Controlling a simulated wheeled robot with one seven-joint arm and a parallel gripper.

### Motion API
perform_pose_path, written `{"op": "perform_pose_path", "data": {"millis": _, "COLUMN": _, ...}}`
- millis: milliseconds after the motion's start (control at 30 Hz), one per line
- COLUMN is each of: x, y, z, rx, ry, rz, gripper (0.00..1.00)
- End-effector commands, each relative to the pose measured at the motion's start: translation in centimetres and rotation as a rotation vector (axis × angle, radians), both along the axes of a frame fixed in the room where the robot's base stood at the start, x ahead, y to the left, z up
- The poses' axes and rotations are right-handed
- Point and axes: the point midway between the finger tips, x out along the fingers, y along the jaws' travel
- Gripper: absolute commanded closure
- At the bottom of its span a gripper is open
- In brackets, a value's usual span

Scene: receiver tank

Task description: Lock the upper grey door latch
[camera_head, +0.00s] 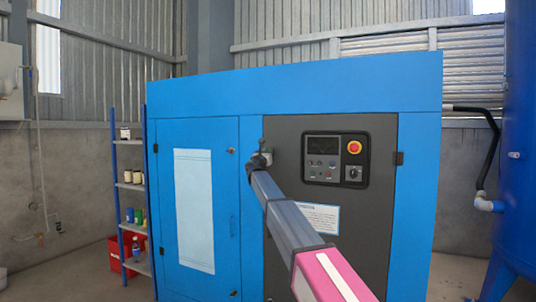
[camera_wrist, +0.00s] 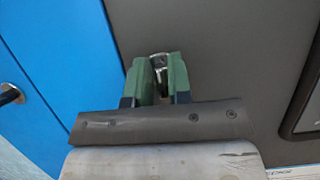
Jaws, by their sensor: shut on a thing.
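The grey door (camera_head: 287,142) is the dark panel on the right part of the blue cabinet's front, and it looks closed. My gripper (camera_head: 262,157) is at the door's upper left edge, at the end of my outstretched arm. In the wrist view, the green fingers of my gripper (camera_wrist: 159,75) are shut on the upper grey door latch (camera_wrist: 159,57), a small metal piece. Only the latch's shiny top shows between the fingers, so its turn angle cannot be told. In the head view my gripper and arm hide the latch.
A control panel (camera_head: 336,160) with a red-and-yellow button is right of my gripper. The blue door (camera_head: 229,220) is to the left, and its black latch (camera_wrist: 11,95) shows in the wrist view. A shelf (camera_head: 130,187) stands at left, a blue tank (camera_head: 519,130) at right.

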Motion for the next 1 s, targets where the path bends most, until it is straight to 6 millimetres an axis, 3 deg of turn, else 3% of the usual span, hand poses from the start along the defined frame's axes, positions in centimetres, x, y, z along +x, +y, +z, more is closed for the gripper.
{"op": "perform_pose_path", "data": {"millis": 367, "x": 0.05, "y": -0.05, "z": -0.04, "rx": 0.173, "ry": -0.062, "rz": -0.001, "gripper": 1.0}}
{"op": "perform_pose_path", "data": {"millis": 1000, "x": -0.03, "y": -0.23, "z": -0.2, "rx": 0.738, "ry": -0.267, "rz": 0.0, "gripper": 1.0}}
